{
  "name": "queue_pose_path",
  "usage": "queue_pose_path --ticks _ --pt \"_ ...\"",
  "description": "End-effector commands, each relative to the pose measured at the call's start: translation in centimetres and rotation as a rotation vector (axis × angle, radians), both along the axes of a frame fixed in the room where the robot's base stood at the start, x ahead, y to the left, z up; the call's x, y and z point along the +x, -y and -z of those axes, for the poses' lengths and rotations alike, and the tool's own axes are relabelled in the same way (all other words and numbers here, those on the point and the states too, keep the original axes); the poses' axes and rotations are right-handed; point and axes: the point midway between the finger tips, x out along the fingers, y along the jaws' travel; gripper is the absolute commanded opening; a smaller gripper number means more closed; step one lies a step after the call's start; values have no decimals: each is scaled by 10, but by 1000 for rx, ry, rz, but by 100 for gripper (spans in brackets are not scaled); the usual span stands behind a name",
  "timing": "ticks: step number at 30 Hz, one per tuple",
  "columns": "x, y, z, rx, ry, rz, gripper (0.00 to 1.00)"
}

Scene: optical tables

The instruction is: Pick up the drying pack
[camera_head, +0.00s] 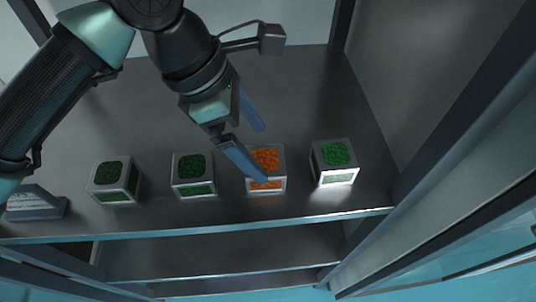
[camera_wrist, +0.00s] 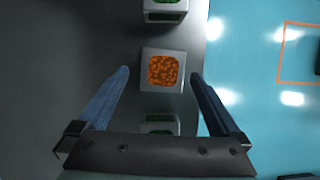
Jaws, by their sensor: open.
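Several small white-grey boxes with bead-filled windows stand in a row on the dark metal shelf (camera_head: 300,110); I take these for drying packs. One has orange beads (camera_head: 265,160); the others have green beads. My gripper (camera_head: 263,156) is open above the orange pack, with nothing held. In the wrist view the orange pack (camera_wrist: 162,70) shows between the tips of the open fingers (camera_wrist: 160,73), apart from both. The height left between fingers and pack is hard to tell. One finger covers part of the orange pack in the head view.
Green packs stand to the right (camera_head: 334,162) and left (camera_head: 193,175) of the orange one, with another farther left (camera_head: 115,182). The shelf's front edge (camera_head: 200,229) runs close before the row.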

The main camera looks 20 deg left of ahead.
Motion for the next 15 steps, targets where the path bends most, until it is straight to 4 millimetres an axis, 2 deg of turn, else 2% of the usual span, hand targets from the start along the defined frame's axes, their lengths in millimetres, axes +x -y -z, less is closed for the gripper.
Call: queue_pose_path --ticks 9,15 --pt "2 17 41 -4 1 1 100" --pt "3 19 49 -1 1 2 100"
